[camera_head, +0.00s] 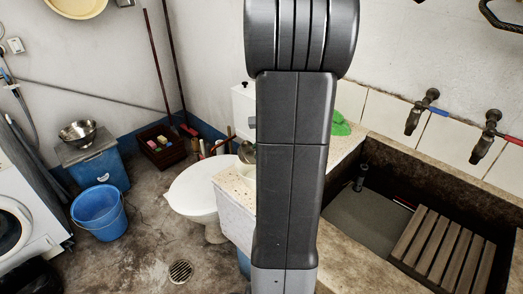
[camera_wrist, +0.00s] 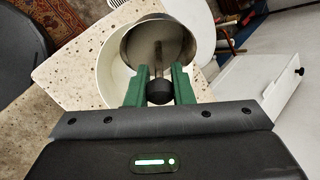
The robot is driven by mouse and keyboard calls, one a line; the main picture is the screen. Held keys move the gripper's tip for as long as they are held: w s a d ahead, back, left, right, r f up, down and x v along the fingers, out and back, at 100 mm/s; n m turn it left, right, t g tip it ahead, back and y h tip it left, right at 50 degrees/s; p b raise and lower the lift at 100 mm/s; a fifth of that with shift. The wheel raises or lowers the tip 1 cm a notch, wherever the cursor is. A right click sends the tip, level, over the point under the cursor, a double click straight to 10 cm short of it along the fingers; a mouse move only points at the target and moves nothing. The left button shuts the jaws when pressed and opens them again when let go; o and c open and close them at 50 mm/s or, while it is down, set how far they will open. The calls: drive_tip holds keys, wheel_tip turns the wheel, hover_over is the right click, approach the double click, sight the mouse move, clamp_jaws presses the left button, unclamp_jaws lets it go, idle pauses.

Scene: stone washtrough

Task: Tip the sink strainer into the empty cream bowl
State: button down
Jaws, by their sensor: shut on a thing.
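The metal sink strainer (camera_wrist: 165,42) is a round steel cup with a black knob (camera_wrist: 158,92) on its central stem. My gripper (camera_wrist: 158,86) is shut on that knob with its green fingers. The cream bowl (camera_wrist: 112,58) stands on the speckled counter, and the strainer overlaps its right part in the wrist view. In the head view the strainer (camera_head: 247,152) looks tilted just above the bowl (camera_head: 247,172), at the left edge of my arm. My arm hides the gripper there and most of the bowl. I cannot make out any contents in the strainer, and it covers part of the bowl's inside.
A white toilet (camera_head: 193,190) stands left of the counter. A green cloth (camera_head: 340,124) lies behind my arm. The stone trough (camera_head: 375,222) with a wooden rack (camera_head: 443,250) is at right, under two taps.

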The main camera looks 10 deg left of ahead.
drive_tip(key=shift+f+b, duration=0.1)
drive_tip(key=shift+b, duration=0.2)
idle(0.4)
drive_tip(key=shift+d+f+y+b, duration=0.15)
drive_tip(key=shift+d+y+b, duration=0.2)
drive_tip(key=shift+b, duration=0.35)
drive_tip(key=shift+d+y+b, duration=0.2)
drive_tip(key=shift+y+b, duration=0.45)
drive_tip(key=shift+b, duration=0.1)
